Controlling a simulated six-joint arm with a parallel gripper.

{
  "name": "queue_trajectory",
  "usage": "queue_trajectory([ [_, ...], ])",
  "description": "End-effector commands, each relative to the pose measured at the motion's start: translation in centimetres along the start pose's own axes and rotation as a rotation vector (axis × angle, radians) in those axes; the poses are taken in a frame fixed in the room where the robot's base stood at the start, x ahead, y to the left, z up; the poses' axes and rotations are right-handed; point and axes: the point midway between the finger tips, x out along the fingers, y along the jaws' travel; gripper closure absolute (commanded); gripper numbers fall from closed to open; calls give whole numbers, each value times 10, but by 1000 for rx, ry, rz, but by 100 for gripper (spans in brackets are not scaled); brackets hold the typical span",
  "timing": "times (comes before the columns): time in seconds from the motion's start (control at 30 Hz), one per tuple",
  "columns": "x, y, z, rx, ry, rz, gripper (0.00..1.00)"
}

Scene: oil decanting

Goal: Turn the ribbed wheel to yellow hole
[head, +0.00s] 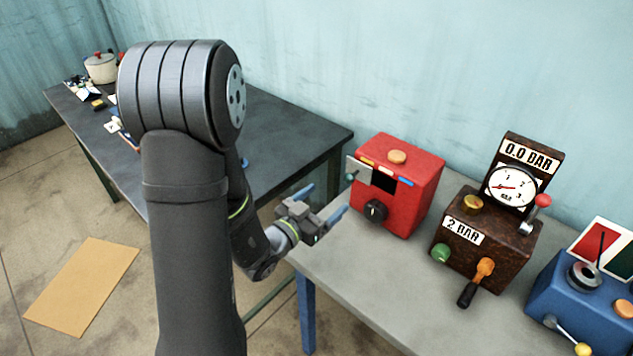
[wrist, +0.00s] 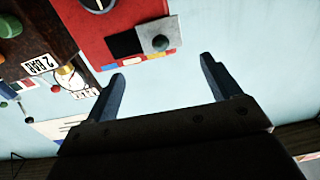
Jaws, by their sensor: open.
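A red box (head: 411,190) stands at the left end of the grey table. A black round knob (head: 376,210) on its front looks like the wheel; its ribs are too small to make out. Its edge shows at the top of the wrist view (wrist: 98,4). A row of coloured marks (head: 385,168), yellow among them, runs above a dark window; it also shows in the wrist view (wrist: 157,54). No distinct yellow hole can be made out. My gripper (head: 320,203) is open and empty, left of the red box and apart from it.
A grey plate with a green knob (wrist: 160,43) sticks out from the red box. A brown gauge box (head: 488,238) and a blue box (head: 585,310) stand to the right on the grey table (head: 350,290). A dark table (head: 290,135) is behind my arm.

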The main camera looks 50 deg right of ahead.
Motion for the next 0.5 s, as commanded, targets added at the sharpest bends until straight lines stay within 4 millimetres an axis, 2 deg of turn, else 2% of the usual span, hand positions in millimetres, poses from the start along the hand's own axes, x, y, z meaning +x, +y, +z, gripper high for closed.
queue_trajectory([
  [0.17, -18, 25, 7, -81, -152, 43, 18],
  [0.3, -39, 46, 19, -146, -300, 58, 18],
  [0.4, -50, 53, 25, -172, -366, 57, 18],
  [0.5, -51, 56, 30, -182, -394, 55, 18],
])
